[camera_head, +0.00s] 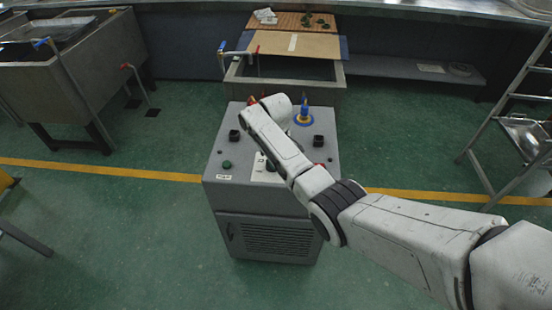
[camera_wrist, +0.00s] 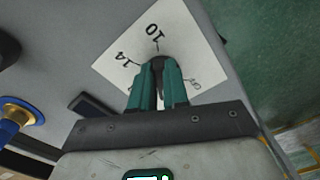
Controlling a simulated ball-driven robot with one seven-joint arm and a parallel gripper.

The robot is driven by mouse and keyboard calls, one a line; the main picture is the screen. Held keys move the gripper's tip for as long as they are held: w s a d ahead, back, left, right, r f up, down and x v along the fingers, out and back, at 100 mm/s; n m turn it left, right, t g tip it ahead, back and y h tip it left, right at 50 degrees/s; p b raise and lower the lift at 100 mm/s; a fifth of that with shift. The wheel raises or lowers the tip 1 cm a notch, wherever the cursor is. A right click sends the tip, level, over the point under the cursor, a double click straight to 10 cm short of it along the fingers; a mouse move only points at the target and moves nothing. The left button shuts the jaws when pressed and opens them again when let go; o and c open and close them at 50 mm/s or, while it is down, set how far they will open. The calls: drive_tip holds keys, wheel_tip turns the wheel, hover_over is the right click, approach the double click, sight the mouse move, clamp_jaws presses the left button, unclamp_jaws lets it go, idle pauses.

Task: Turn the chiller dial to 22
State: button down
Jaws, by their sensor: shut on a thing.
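The chiller dial (camera_wrist: 158,60) is a dark knob over a white scale plate (camera_wrist: 186,35) in the wrist view. The plate reads 10 and 14, with another number at the right partly covered and hard to read. My gripper (camera_wrist: 159,78) has teal fingers shut on the dial and hides most of it. The dial's pointer cannot be made out. In the head view the grey chiller cabinet (camera_head: 225,195) stands in the middle, with a corner of the white plate (camera_head: 258,163) showing beside my arm. My arm hides the fingers there.
The cabinet top also carries black knobs (camera_head: 234,135), a green button (camera_head: 227,164) and a blue-and-yellow fitting (camera_head: 303,115). A water basin (camera_head: 285,88) stands behind. A sink (camera_head: 75,85) is at left, a metal ladder (camera_head: 505,115) at right.

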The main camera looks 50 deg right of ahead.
idle(0.3)
drive_tip(key=c, duration=1.1)
unclamp_jaws()
wheel_tip(320, 180, up, 11)
drive_tip(key=shift+f, duration=0.1)
